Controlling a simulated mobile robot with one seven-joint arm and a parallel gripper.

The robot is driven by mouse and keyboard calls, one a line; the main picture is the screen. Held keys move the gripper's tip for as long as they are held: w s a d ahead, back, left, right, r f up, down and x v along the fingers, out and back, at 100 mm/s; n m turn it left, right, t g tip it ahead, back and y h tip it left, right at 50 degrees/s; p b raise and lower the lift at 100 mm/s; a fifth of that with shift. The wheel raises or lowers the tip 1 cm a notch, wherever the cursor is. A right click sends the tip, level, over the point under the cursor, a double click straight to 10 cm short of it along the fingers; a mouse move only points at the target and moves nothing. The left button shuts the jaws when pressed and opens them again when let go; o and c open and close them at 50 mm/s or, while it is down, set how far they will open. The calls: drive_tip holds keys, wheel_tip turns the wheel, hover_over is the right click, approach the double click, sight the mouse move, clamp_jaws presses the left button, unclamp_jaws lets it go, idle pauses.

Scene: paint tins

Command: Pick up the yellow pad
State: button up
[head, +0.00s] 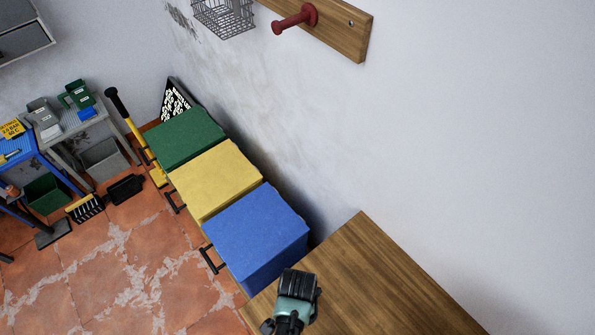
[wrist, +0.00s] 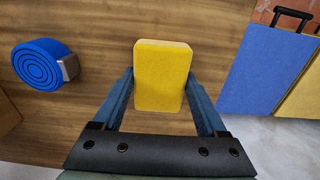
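The yellow pad (wrist: 161,76) is a flat block with rounded edges, in the middle of the wrist view over the brown wooden top (wrist: 90,30). My gripper (wrist: 161,82) has one blue finger at each side of it, and both fingers appear to touch its edges. Whether the pad is clear of the wood cannot be told. In the head view the dark end of my arm (head: 298,285) is over the near left edge of the wooden table (head: 370,280). The pad does not show there.
A blue coiled roll (wrist: 40,65) with a grey clip lies left of the pad. Beyond the table's left edge stand a blue bin (head: 257,230), a yellow bin (head: 215,178) and a green bin (head: 185,138). The table's right part is bare, along a white wall (head: 480,130).

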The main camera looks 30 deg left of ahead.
drive_tip(key=c, duration=0.6)
drive_tip(key=shift+r, duration=0.1)
